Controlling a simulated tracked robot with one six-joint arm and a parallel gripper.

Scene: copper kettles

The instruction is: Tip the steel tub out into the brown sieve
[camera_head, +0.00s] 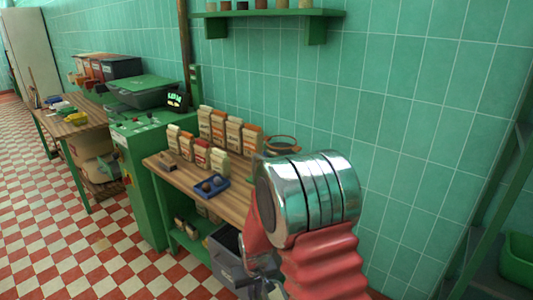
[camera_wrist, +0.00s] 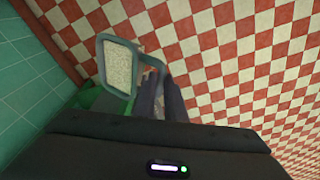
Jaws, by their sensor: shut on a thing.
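In the wrist view, my gripper (camera_wrist: 160,92) is shut on a rectangular tub with a grey-green looking rim (camera_wrist: 103,68), which I take to be the steel tub. Pale, speckled, grainy stuff shows inside it. The tub hangs beyond my dark fingers, with floor and wall behind it; how far it is tilted I cannot tell. In the head view my own arm hides the gripper and tub. A round sieve with a brown-orange rim (camera_head: 282,150) shows near the wall, just behind my arm. The sieve cannot be made out in the wrist view.
Several upright packets (camera_head: 220,128) and a blue tray (camera_head: 209,187) with round dark things stand on the wooden bench (camera_head: 232,204). A green cabinet (camera_head: 143,190) adjoins it at left. A dark crate (camera_head: 228,262) is below. A green shelf (camera_head: 270,14) hangs above.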

